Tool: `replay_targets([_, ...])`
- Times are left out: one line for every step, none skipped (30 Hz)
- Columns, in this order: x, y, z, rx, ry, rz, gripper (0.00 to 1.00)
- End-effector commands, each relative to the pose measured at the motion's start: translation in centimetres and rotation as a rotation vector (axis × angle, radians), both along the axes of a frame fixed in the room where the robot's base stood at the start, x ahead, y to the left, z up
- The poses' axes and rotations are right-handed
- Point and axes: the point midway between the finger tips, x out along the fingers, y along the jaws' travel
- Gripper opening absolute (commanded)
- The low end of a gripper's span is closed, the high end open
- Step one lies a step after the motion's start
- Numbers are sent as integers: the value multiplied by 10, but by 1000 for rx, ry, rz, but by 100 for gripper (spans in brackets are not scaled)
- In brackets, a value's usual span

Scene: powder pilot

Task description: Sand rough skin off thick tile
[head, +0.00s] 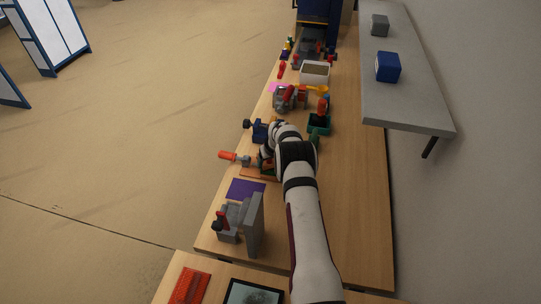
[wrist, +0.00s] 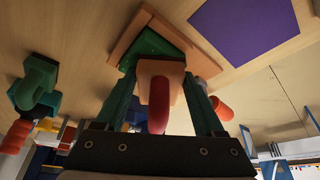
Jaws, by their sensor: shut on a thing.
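In the wrist view my gripper (wrist: 162,76) is shut on a peach-coloured block with a red grip (wrist: 158,100), which looks like a sanding block. Just beyond the block is a green piece (wrist: 148,44), perhaps the tile, on an orange-brown board (wrist: 193,50). The block overlaps the green piece in this view; I cannot tell whether they touch. The tile's skin is mostly hidden. In the head view my arm covers most of the gripper, and the board (head: 257,176) shows beside it.
A purple mat (head: 246,189) and a grey vise-like fixture (head: 238,222) are nearer on the bench. An orange-handled tool (head: 229,155) juts past the left edge. A dark green bin (head: 319,124) and white box (head: 315,72) stand farther back. The bench's right side is clear.

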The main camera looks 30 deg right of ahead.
Motion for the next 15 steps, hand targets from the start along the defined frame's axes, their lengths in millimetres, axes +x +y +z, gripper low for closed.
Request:
replay_targets([-4,4,0,3,4,1,0])
replay_targets([-6,6,0,3,4,1,0])
replay_targets([-8,9,0,3,5,1,0])
replay_targets([-10,10,0,3,4,1,0])
replay_targets([-13,12,0,3,5,1,0])
replay_targets([-15,15,0,3,4,0,0])
replay_targets([-17,17,0,2,4,0,0])
replay_targets([-19,19,-1,3,5,1,0])
replay_targets([-21,22,0,4,3,0,0])
replay_targets([-23,24,0,2,3,1,0])
replay_targets([-25,26,0,4,4,1,0])
replay_targets([-28,28,0,3,3,0,0])
replay_targets([-30,30,0,3,3,0,0])
replay_targets([-32,32,0,2,4,0,0])
replay_targets([-29,29,-1,1,2,-1,0])
